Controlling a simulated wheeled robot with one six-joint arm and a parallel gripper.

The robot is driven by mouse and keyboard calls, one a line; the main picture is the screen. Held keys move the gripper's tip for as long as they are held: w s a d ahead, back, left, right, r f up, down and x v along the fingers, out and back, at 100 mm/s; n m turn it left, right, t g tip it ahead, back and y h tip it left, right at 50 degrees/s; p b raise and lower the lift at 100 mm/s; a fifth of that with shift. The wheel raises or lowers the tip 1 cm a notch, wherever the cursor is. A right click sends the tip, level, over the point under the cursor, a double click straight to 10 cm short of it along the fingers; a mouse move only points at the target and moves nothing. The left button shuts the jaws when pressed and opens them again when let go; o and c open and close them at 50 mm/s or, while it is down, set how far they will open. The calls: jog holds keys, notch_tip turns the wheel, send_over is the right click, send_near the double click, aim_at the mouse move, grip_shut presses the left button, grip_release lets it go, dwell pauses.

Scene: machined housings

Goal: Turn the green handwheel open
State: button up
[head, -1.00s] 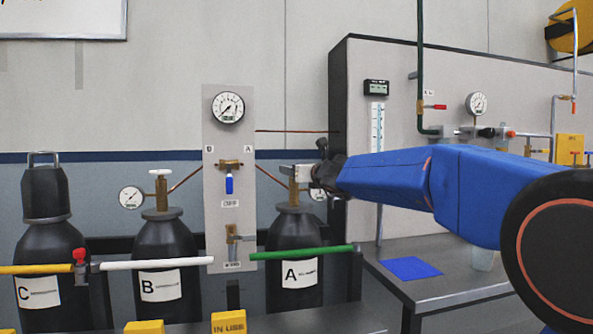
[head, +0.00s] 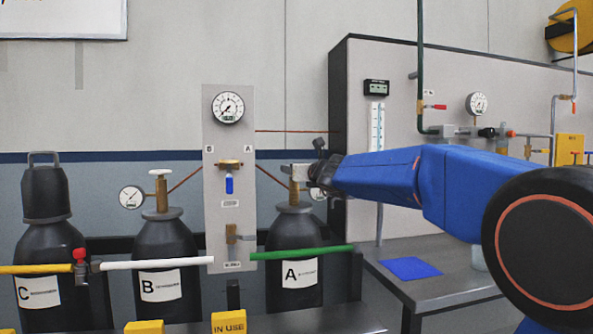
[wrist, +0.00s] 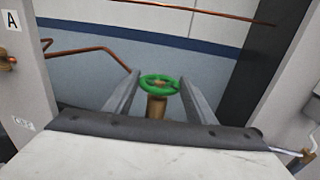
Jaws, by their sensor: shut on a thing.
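The green handwheel (wrist: 158,83) tops a brass valve stem (wrist: 157,106) in the wrist view. My gripper (wrist: 160,88) has one finger on each side of the wheel's rim and is shut on it. In the head view my gripper (head: 299,172) is at the valve on top of the black cylinder labelled A (head: 292,238), and it hides the wheel there. Part of a pressure gauge (head: 319,194) shows just below the gripper.
A grey panel (head: 229,130) with a gauge and blue-handled valve stands left of my gripper. Cylinders B (head: 165,250) and C (head: 48,245) stand farther left. A green bar (head: 303,252) crosses cylinder A. A grey bench (head: 450,288) is at right.

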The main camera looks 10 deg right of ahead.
jog(key=shift+d+n+g+y, duration=0.25)
jog(key=shift+n+g+y, duration=0.15)
jog(key=shift+n+y, duration=0.85)
jog(key=shift+w+d+n+g+y, duration=0.15)
jog(key=shift+n+g+y, duration=0.3)
jog(key=shift+y, duration=0.5)
jog(key=shift+w+d+n+g+y, duration=0.1)
jog(key=shift+n+g+y, duration=0.3)
jog(key=shift+y, duration=0.5)
jog(key=n+g+y, duration=0.2)
jog(key=g+y, duration=0.1)
jog(key=n+g+y, duration=0.1)
jog(key=n, duration=0.1)
jog(key=shift+w+d+y, duration=0.25)
jog(key=shift+y, duration=0.15)
jog(key=n+g+y, duration=0.1)
jog(key=g, duration=0.1)
jog(key=n+g+y, duration=0.1)
jog(key=n+g, duration=0.1)
jog(key=g, duration=0.1)
jog(key=n+g+y, duration=0.1)
jog(key=n+g, duration=0.1)
jog(key=shift+w+d, duration=0.1)
jog(key=shift+w, duration=0.25)
jog(key=shift+w+n+g+y, duration=0.15)
jog(key=shift+n+g, duration=0.8)
jog(key=shift+g, duration=0.55)
jog(key=shift+w+n+g+y, duration=0.15)
jog(key=shift+n+g, duration=0.8)
jog(key=shift+g, duration=0.9)
